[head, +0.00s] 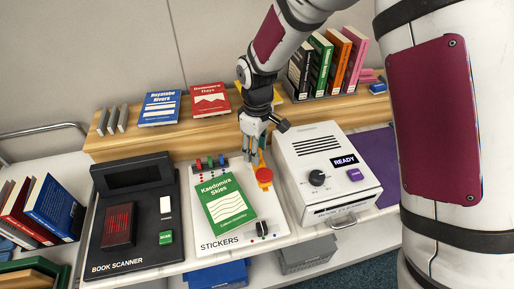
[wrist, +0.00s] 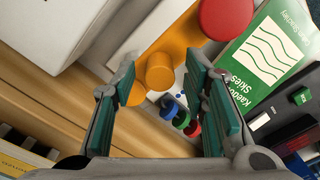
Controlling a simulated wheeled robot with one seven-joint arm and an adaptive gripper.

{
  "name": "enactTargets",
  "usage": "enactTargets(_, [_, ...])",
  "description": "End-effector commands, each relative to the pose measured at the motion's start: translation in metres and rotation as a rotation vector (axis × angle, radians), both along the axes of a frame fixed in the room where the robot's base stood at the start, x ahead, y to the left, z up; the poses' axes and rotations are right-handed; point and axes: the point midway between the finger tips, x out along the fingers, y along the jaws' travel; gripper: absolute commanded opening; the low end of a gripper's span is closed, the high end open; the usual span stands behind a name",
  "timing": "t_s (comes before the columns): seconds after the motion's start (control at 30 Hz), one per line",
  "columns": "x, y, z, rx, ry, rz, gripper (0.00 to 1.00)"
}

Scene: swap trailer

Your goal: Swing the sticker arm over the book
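The sticker arm (head: 264,176) is orange with a round red end, and stands at the right of the sticker board (head: 205,236). A green book (head: 226,208) titled Kaedomira Skies lies on the board, left of the arm's red end. In the wrist view the red end (wrist: 226,17) is beside the green book (wrist: 268,50), and an upright orange peg (wrist: 160,71) stands on the arm. My gripper (head: 256,152) points down over the arm's rear part. In the wrist view my gripper (wrist: 168,95) is open, with the peg between or just beyond the fingertips; contact is unclear.
Colored sticker rolls (head: 210,163) sit behind the book. A white box (head: 328,170) reading READY stands close at the right. A black book scanner (head: 135,213) is at the left. A wooden shelf (head: 150,141) with books runs behind.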

Motion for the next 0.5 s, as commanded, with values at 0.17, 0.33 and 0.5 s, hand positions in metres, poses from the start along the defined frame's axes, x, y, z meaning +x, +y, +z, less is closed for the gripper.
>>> enactTargets(0.17, [0.0000, 0.0001, 0.0003, 0.000, 0.000, 0.000, 0.00])
enactTargets(0.33, [-0.0001, 0.0000, 0.0003, 0.000, 0.000, 0.000, 0.00])
enactTargets(0.5, [-0.0005, 0.0012, 0.0004, 0.000, 0.000, -0.017, 0.00])
